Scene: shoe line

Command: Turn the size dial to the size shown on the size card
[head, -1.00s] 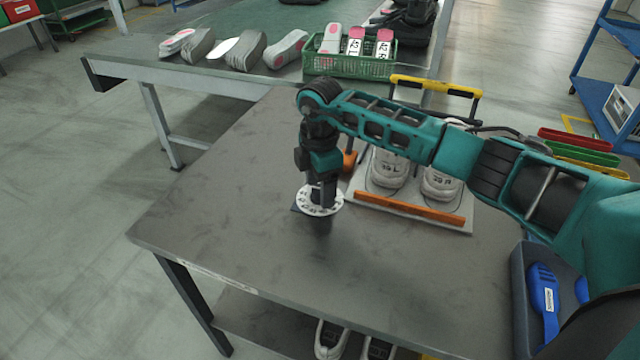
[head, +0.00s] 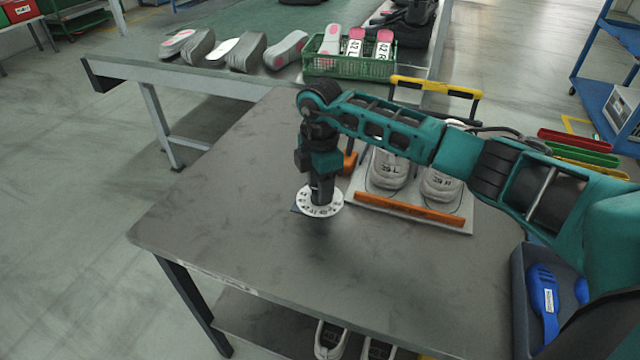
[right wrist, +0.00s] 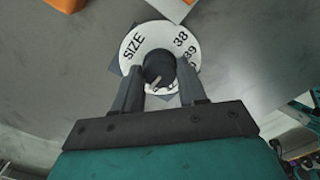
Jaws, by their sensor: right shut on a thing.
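The size dial (head: 333,207) is a white numbered disc near the middle of the table. In the right wrist view, the dial (right wrist: 131,62) shows "SIZE", "38" and "39"; its lower numbers are partly hidden. My right gripper (head: 321,192) points straight down over the dial. Its fingers (right wrist: 160,72) are shut on the dark round knob (right wrist: 158,64) at the dial's centre. A pale mark shows on the knob's lower part, between the fingers. I cannot make out a size card. My left gripper is not in view.
A pale board (head: 460,225) with white shoes (head: 387,170) and an orange bar (head: 410,208) lies right of the dial. A green crate (head: 350,67) of shoe lasts stands behind. The table's left part is clear.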

